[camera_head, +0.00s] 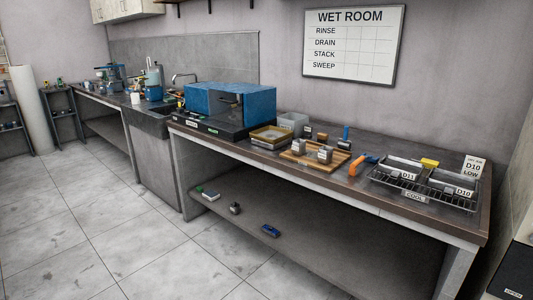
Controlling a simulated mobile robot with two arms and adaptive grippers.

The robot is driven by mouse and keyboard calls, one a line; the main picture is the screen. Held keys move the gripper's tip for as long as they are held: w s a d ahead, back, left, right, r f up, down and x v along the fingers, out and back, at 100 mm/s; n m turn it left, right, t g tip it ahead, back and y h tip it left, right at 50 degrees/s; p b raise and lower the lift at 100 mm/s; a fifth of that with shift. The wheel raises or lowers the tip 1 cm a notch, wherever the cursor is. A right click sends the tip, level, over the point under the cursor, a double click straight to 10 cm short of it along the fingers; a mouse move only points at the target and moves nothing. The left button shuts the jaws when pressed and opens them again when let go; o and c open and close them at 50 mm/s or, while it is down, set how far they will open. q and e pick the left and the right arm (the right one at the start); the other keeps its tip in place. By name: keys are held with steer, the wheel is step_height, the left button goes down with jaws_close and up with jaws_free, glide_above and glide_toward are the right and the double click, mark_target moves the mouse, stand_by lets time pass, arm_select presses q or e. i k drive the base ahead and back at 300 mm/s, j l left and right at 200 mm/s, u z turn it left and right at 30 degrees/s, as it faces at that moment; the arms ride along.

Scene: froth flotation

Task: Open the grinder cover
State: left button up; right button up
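A blue box-shaped housing (209,101) sits on a low black base (205,127) on the long bench. A small dark part shows on its front face. It looks shut, but I cannot tell for sure whether it is the grinder's cover. At the lower right edge, part of a dark unit (518,262) shows, with a white label (513,293) reading "OPEN". Most of that unit is out of frame. Neither of my grippers is in view.
The long bench (340,192) has a lower shelf with small items. The tiled floor (100,215) in front is clear.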

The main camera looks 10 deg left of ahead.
mark_target(238, 103)
steer(key=i+j+u, duration=0.15)
steer(key=i+u, duration=0.75)
steer(key=i+j+z, duration=0.15)
steer(key=i+z, duration=0.15)
steer(key=i, duration=0.15)
steer(key=i+j+z, duration=0.35)
steer(key=i+l, duration=0.1)
